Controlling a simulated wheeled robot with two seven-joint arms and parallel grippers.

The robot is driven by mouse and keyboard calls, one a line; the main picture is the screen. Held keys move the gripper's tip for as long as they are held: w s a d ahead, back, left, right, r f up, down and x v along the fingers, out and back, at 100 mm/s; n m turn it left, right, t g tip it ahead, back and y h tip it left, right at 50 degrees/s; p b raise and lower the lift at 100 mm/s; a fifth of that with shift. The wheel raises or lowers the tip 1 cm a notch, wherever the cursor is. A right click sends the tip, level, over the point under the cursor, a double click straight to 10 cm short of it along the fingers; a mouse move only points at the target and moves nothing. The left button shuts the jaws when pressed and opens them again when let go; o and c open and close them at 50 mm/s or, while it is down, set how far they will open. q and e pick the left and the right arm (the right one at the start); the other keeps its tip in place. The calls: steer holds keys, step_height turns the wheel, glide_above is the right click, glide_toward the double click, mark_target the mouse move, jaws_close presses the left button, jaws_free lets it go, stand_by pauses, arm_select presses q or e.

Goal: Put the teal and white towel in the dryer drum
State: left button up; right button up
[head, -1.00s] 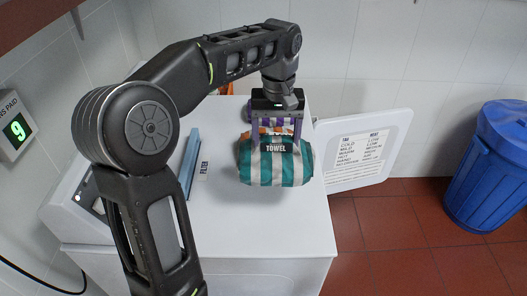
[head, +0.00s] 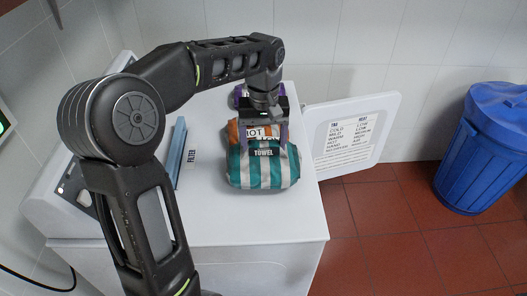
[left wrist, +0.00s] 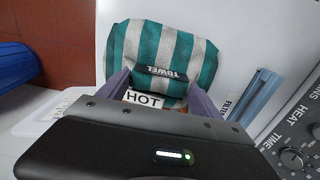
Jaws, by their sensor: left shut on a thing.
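The teal and white striped towel (head: 263,172) is a plump bundle with a black TOWEL label, over the white dryer top (head: 228,225). My left gripper (head: 264,143) points down with its purple fingers on either side of the towel's far part, shut on it. A white HOT tag and an orange patch show between the fingers. The left wrist view also shows the towel (left wrist: 160,55) at the fingertips (left wrist: 160,92). I cannot tell whether the towel touches the top. The dryer door (head: 352,135) stands open at the right. The drum opening is hidden. My right gripper is out of view.
A blue-grey filter piece (head: 178,152) lies along the left of the dryer top, beside a FILTER label. The control panel with dials (left wrist: 292,158) is at that side. A blue lidded bin (head: 480,150) stands on the red tile floor (head: 400,235) at the right.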

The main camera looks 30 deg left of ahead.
mark_target(263, 153)
arm_select(q)
step_height(263, 153, down, 3)
steer(key=shift+r, duration=0.1)
steer(key=shift+f, duration=0.2)
steer(key=shift+f, duration=0.15)
steer(key=o, duration=2.1)
